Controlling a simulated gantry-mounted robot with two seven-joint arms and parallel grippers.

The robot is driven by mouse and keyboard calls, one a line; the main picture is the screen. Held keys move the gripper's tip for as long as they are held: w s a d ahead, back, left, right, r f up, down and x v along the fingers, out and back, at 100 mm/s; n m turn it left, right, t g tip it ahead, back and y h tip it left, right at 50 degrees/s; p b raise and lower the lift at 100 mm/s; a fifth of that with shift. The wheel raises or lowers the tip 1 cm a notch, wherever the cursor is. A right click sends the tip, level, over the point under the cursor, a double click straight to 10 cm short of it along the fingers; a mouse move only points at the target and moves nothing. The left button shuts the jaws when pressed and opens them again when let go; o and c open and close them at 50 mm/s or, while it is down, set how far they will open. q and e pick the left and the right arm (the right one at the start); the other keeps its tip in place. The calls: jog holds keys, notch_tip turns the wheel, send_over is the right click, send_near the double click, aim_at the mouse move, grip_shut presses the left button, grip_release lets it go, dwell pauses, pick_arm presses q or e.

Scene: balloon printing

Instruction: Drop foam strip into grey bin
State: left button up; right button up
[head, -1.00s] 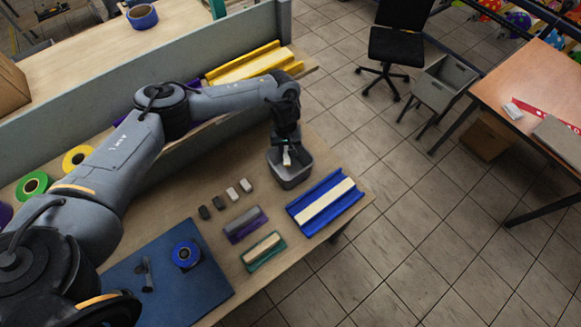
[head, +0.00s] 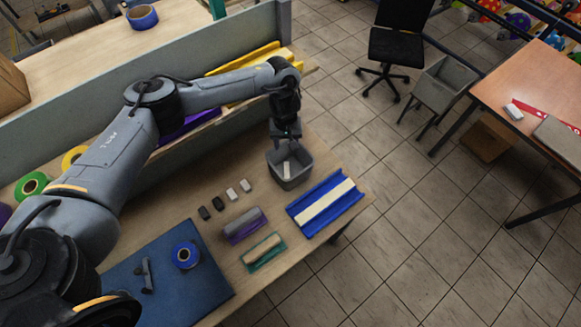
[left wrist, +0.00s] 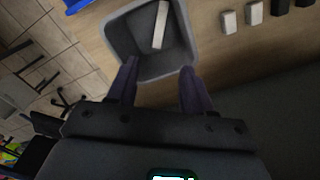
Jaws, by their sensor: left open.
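The grey bin (head: 308,173) stands on the wooden table near its far right end; it also shows in the left wrist view (left wrist: 190,38). A whitish foam strip (left wrist: 160,24) lies tilted inside the bin, and its pale top shows in the head view (head: 287,171). My left gripper (head: 288,138) is above the bin's far side. In the left wrist view its two dark fingers (left wrist: 158,75) are spread over the bin's edge with nothing between them. My right gripper is not in view.
A blue tray (head: 359,190) with a long cream strip lies right of the bin. Purple (head: 233,239) and green (head: 252,264) holders with blocks lie nearer. Several small grey and white blocks (head: 231,194) are in a row. A blue mat (head: 180,290) carries a tape roll.

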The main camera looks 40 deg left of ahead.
pick_arm(q)
notch_tip(320, 180, up, 7)
jog(key=p, duration=0.1)
jog(key=shift+f, duration=0.1)
dwell(0.5)
